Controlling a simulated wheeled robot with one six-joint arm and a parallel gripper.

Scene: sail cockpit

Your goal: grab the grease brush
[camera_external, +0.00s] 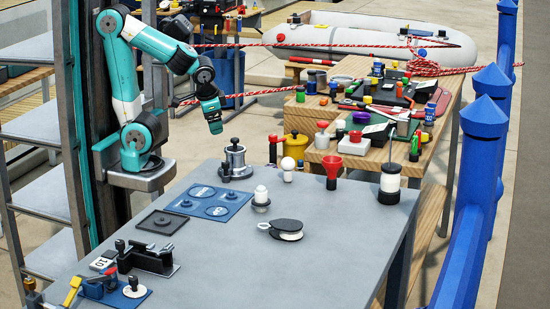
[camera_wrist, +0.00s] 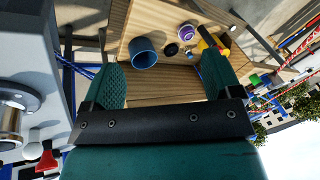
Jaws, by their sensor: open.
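I cannot make out for certain which thing is the grease brush in either view. My gripper (camera_external: 214,127) hangs in the air above the far left side of the grey table. In the wrist view my gripper (camera_wrist: 163,72) is open, with its two green fingers wide apart and nothing between them. Beyond the fingers, that view shows a wooden bench surface with a blue cup (camera_wrist: 143,52), a purple round item (camera_wrist: 187,32), a small black item (camera_wrist: 171,49) and a yellow item (camera_wrist: 206,40). None of them touches the fingers.
The grey table (camera_external: 330,265) has free room at its front right. A crowded wooden bench (camera_external: 375,157) stands behind; a blue railing (camera_external: 468,215) is at right.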

